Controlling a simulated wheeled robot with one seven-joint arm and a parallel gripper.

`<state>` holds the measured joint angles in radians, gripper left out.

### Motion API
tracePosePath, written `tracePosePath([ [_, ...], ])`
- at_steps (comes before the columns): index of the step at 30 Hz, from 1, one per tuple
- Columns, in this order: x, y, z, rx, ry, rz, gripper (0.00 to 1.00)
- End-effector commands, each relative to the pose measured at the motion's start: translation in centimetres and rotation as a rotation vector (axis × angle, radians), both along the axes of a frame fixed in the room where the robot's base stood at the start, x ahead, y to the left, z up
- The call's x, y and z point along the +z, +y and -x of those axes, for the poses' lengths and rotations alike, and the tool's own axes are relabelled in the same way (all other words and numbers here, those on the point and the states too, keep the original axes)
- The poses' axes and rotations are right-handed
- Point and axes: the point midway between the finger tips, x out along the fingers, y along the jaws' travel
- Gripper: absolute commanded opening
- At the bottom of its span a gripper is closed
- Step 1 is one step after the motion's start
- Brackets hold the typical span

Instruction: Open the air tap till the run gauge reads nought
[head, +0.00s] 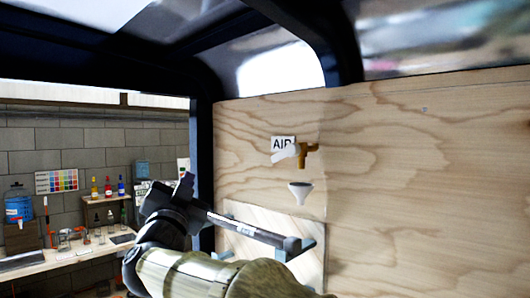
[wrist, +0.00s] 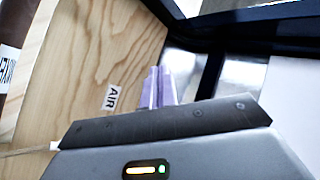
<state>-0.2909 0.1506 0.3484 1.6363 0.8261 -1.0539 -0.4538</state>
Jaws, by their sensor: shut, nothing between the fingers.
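The AIR label (head: 283,143) is on the plywood wall in the head view. The label also shows in the wrist view (wrist: 112,97), left of my gripper (wrist: 158,75). The pale violet fingers are shut together, with nothing held. They are apart from the label as far as I can see. The tap is not visible in the wrist view. In the head view my dark arm end stands left of and below the tap, and its fingertips are unclear. I see no run gauge face.
A funnel-shaped cup (head: 300,192) is below the tap. A paler board (head: 275,225) is lower on the wall, with a long dark bar in front. A dark frame post (head: 205,150) edges the wall. Beyond are a bench with bottles and a colour chart (head: 56,181).

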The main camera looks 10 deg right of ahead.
Motion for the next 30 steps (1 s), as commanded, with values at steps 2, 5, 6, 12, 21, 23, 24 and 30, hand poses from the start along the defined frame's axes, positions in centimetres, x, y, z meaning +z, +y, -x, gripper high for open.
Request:
tracePosePath([
  [2,-4.1,-0.2,-1.5,0.071,0.103,0.113,0.0],
  [5,-10.3,-0.8,-2.6,0.163,0.269,0.236,0.0],
  [6,-13.1,-1.4,-2.7,0.194,0.345,0.277,0.0],
  [12,-28.0,-6.3,0.4,0.32,0.8,0.42,0.0],
  [21,-46.1,-16.5,16.3,0.395,1.569,0.423,0.0],
  [23,-47.7,-17.7,19.3,0.398,1.675,0.409,0.0],
  [24,-48.4,-18.3,20.8,0.399,1.727,0.402,0.0],
  [30,-49.3,-19.1,23.2,0.4,1.812,0.389,0.0],
])
